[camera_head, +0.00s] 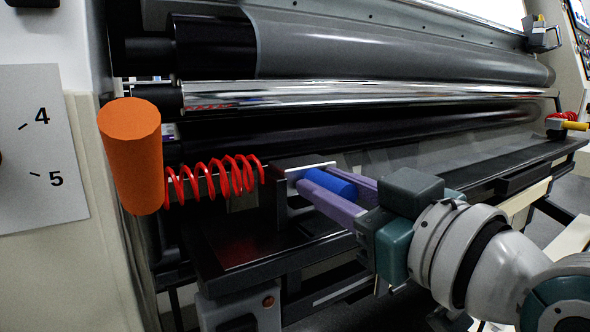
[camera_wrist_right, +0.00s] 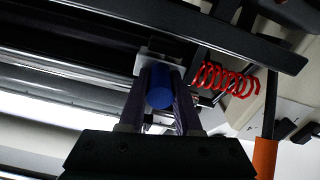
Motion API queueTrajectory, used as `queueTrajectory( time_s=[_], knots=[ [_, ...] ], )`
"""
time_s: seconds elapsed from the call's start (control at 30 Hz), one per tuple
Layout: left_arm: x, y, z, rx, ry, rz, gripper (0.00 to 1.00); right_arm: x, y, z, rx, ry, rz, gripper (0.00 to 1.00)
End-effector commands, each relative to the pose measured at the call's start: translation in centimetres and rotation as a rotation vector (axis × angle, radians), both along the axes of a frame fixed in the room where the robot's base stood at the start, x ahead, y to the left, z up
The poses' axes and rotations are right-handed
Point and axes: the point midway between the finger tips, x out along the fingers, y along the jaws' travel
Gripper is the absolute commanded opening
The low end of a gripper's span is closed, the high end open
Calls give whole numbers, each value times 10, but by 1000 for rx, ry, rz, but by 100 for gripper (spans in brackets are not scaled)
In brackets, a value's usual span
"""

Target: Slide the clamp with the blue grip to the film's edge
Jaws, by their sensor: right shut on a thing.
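The clamp (camera_head: 296,172) is a pale metal plate and block with a blue grip (camera_head: 330,183), standing at the dark rail left of centre in the head view. My right gripper (camera_head: 335,190) comes in from the right, its purple fingers shut on the blue grip. In the right wrist view the blue grip (camera_wrist_right: 160,86) lies between the two fingers (camera_wrist_right: 160,92), in front of the pale clamp plate (camera_wrist_right: 159,58). The grey film (camera_head: 390,48) covers the upper roller, and its left edge meets a black roller end. My left gripper is not in view.
A red coiled hose (camera_head: 215,178) runs left of the clamp beside an orange cylinder (camera_head: 132,150). A chrome roller (camera_head: 350,92) lies above the rail. A clamp with a yellow grip (camera_head: 575,125) is at the far right. The dark rail (camera_head: 450,168) is mostly clear rightwards.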

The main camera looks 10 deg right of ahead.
Motion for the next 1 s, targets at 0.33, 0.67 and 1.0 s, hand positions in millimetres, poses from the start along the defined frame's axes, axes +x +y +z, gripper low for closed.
queueTrajectory(
  time_s=[0.33, 0.67, 1.0],
  knots=[
    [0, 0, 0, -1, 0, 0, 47, 0, 1, 0, 3, -1, 0, 39],
    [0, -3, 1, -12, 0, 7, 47, -2, 0, -1, 2, 1, 0, 44],
    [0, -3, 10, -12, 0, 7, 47, -53, -18, -1, -1, 4, 1, 44]
  ],
)
